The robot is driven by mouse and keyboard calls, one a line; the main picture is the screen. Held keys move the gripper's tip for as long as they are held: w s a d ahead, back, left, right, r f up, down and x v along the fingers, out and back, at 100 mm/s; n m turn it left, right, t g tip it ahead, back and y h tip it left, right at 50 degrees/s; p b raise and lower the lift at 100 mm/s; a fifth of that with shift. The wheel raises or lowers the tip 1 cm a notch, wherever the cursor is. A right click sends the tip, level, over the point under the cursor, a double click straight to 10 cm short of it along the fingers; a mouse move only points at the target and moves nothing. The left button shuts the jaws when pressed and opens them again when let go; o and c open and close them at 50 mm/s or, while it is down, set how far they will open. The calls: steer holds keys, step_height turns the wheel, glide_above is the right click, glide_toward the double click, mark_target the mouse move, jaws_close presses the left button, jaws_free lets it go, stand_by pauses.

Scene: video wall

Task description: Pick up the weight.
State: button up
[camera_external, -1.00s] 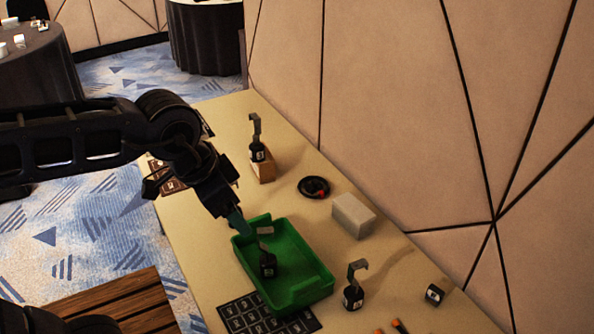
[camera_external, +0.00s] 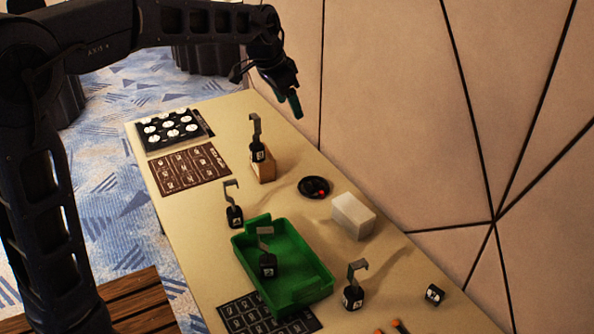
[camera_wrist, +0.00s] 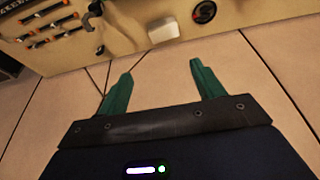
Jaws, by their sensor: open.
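Several black weights with grey hooks and white labels are in the external view. One weight (camera_external: 257,152) stands on a wooden block, one weight (camera_external: 234,216) stands left of the green tray, one weight (camera_external: 267,265) stands in the tray, and one weight (camera_external: 353,296) stands right of it. A small black labelled piece (camera_external: 434,294) lies farther right. My gripper (camera_external: 293,103) is raised near the wall, above and to the right of the block's weight in the picture. The wrist view shows its green fingers (camera_wrist: 162,70) apart and empty, with wall between them.
The green tray (camera_external: 315,263) sits mid-table. A pale box (camera_external: 353,215) and a black round dish (camera_external: 314,187) are near the wall. A board with white discs (camera_external: 170,130) and a brown grid sheet (camera_external: 184,169) lie at the far end. A black grid sheet (camera_external: 240,315) lies in front.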

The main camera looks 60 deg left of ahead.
steer(key=w+a+f, duration=0.2)
steer(key=a+f, duration=0.1)
steer(key=a, duration=0.6)
steer(key=w+a+f, duration=0.3)
steer(key=a, duration=0.6)
glide_toward(254, 116)
steer(key=shift+t, duration=0.3)
steer(key=shift+s+x, duration=0.1)
steer(key=shift+x, duration=2.55)
steer(key=shift+s+x, duration=0.15)
steer(key=shift+x, duration=2.45)
jaws_close()
